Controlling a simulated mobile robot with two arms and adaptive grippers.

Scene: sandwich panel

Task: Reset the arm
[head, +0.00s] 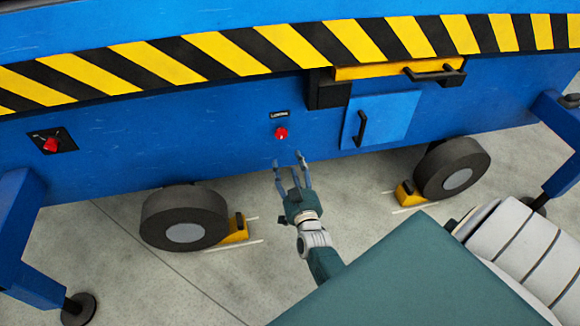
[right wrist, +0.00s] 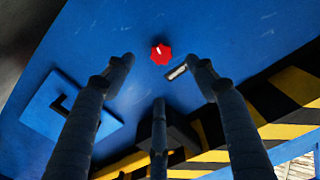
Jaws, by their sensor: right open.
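My right gripper (head: 289,162) is in front of the blue side panel (head: 215,130), just below a red knob (head: 281,133). Its fingers are spread and hold nothing; they point up towards the panel. In the right wrist view, the open fingers (right wrist: 162,72) frame the same red knob (right wrist: 160,55), which sits beyond the fingertips with a visible gap around it. A small label (head: 280,114) is above the knob. My left gripper is not in view.
A closed blue door (head: 390,110) with a black handle and a yellow drawer front (head: 370,71) are to the right. Another red switch (head: 50,145) is at the left. Below are two wheels (head: 184,217) (head: 453,168) with yellow chocks. Support legs (head: 25,235) stand at both sides.

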